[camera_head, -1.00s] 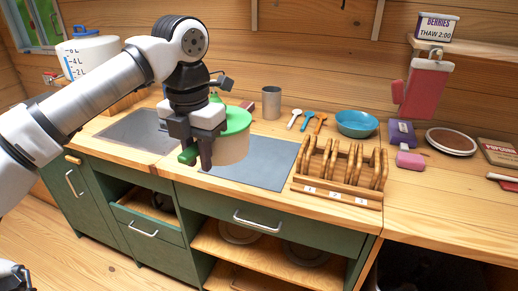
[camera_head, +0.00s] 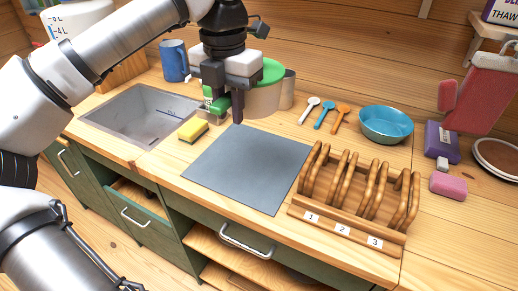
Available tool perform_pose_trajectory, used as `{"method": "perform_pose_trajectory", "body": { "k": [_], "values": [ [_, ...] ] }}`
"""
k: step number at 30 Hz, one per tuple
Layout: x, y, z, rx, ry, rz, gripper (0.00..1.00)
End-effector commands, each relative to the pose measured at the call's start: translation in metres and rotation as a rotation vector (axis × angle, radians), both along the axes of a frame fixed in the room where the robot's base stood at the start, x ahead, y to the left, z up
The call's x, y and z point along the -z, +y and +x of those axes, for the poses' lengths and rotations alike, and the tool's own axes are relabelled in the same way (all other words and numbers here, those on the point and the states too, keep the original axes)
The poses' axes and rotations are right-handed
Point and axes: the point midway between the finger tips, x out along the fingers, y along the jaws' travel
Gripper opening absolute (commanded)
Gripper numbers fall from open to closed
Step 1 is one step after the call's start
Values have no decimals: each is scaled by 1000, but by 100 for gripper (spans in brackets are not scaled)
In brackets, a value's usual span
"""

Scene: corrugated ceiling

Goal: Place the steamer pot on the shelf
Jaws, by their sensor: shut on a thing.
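The steamer pot (camera_head: 262,102) is cream with a green lid and a green handle. My gripper (camera_head: 227,108) is at its left side, shut on its green handle, and partly hides the pot. The pot shows beyond the back edge of the grey mat (camera_head: 250,168); I cannot tell how far it is above the counter. A wooden shelf (camera_head: 203,245) lies in the open cabinet below the counter. Part of a wall shelf (camera_head: 497,32) shows at upper right.
A toast-rack-like wooden stand (camera_head: 340,228) sits right of the mat. A sponge (camera_head: 193,130), sink (camera_head: 140,115) and blue mug (camera_head: 174,60) are at left. Spoons (camera_head: 325,114) and a blue bowl (camera_head: 386,124) are behind. A canister (camera_head: 288,90) stands close behind the pot.

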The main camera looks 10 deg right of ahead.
Motion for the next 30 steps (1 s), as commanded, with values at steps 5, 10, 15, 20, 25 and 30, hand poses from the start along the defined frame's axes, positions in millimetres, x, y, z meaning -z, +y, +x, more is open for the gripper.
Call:
{"method": "perform_pose_trajectory", "body": {
  "k": [5, 10, 15, 20, 25, 30],
  "values": [
    [4, 0, 0, 0, 0, 0, 0],
    [37, 0, -1, 3, 5, -1, 0],
    [83, 0, -1, 2, 5, -3, 0],
    [124, 0, -1, 1, 3, -3, 0],
    [151, 0, -1, 0, 2, -2, 0],
    [165, 0, -1, 1, 2, -2, 0]
  ]
}}
